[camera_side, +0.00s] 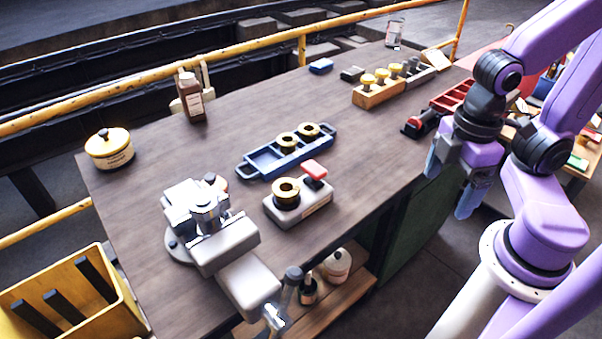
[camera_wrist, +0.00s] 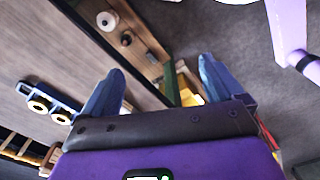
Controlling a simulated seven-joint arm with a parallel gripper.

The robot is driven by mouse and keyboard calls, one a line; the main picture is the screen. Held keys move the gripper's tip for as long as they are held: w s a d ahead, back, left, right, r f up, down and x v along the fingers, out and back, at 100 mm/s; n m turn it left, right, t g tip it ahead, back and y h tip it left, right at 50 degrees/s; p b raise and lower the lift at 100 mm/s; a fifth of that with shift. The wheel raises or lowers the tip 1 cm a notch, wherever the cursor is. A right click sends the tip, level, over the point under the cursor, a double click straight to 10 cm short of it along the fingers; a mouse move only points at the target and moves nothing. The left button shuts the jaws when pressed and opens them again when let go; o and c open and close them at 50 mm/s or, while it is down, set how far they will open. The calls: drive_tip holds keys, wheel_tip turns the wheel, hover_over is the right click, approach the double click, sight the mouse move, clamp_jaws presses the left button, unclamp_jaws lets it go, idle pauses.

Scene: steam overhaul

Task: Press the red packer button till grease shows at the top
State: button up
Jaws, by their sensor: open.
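The red packer button (camera_side: 314,169) sits raised on the right part of a small grey base (camera_side: 301,209), on the wooden bench. A brass ring-shaped part (camera_side: 286,190) stands upright on the same base, left of the button. I cannot make out any grease at its top. My gripper (camera_side: 450,182) is open and empty, off the bench's front edge, well to the right of the packer. In the wrist view its two blue fingers (camera_wrist: 160,72) are spread with nothing between them. The packer is not clear in the wrist view.
A blue tray (camera_side: 262,160) with two brass parts lies behind the packer. A grey vise (camera_side: 215,235) stands left of it. A wooden block with brass-topped pieces (camera_side: 378,94) and a red tray (camera_side: 452,96) are farther right. A lower shelf (camera_side: 325,296) holds containers.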

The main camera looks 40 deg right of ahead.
clamp_jaws()
idle(1.5)
